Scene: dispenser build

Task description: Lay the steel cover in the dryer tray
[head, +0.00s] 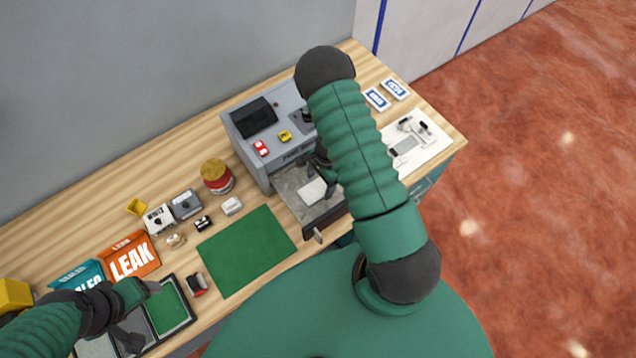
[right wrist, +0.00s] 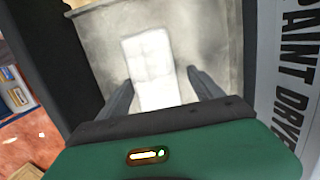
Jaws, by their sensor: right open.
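The dryer is a grey box (head: 268,125), and its tray (head: 283,183) is pulled out at the front. A pale, flat rectangular piece, which looks like the steel cover (head: 313,190), lies in the tray. In the right wrist view the cover (right wrist: 152,70) lies flat on the grey tray floor (right wrist: 205,45). My right gripper (right wrist: 160,90) is open over the tray, with one finger on each side of the cover's near end and visible gaps between. In the head view my right arm hides part of the dryer and tray. My left gripper (head: 150,298) is at the lower left, away from the dryer.
A green mat (head: 245,250) lies left of the tray. A black divided tray (head: 185,322) is near my left gripper. A white sheet with tools (head: 425,150) lies right of the dryer.

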